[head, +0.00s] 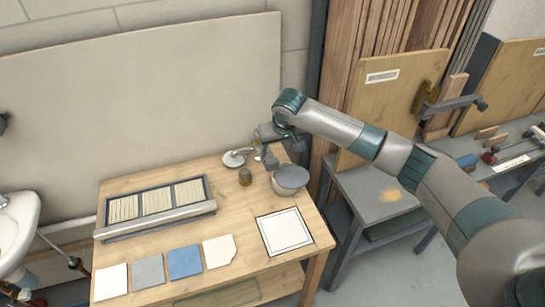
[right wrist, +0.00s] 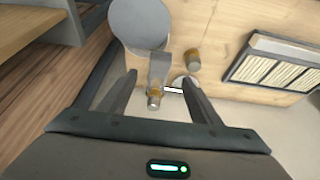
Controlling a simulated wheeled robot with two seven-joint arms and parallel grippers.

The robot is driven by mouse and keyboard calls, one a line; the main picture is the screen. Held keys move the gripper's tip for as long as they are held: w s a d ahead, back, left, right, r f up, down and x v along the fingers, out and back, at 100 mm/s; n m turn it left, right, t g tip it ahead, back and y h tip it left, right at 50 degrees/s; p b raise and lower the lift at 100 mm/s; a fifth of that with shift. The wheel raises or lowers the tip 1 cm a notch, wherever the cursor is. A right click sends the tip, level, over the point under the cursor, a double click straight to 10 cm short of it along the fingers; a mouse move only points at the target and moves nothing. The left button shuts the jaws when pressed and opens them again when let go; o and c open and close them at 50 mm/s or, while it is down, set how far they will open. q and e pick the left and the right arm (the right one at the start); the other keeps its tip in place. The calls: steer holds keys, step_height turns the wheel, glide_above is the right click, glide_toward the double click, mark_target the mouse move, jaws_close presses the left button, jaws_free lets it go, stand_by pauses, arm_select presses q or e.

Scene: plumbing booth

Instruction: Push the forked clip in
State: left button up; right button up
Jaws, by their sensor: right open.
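My right gripper (right wrist: 160,77) is open around the fitting, with a gap on both sides. In the head view my right gripper (head: 266,146) is over the back right of the wooden table (head: 150,182), and it partly hides the fitting. My left gripper is not in view.
A round grey-topped container (head: 290,180) stands close to the fitting. A brass cylinder (head: 245,177) and a white round dish (head: 234,159) are nearby. A slatted tray (head: 157,206), several tiles (head: 185,262) and a white square panel (head: 284,232) lie on the table.

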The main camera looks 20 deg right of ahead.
mark_target(272, 160)
steer(key=p+x, duration=0.1)
steer(key=x, duration=0.8)
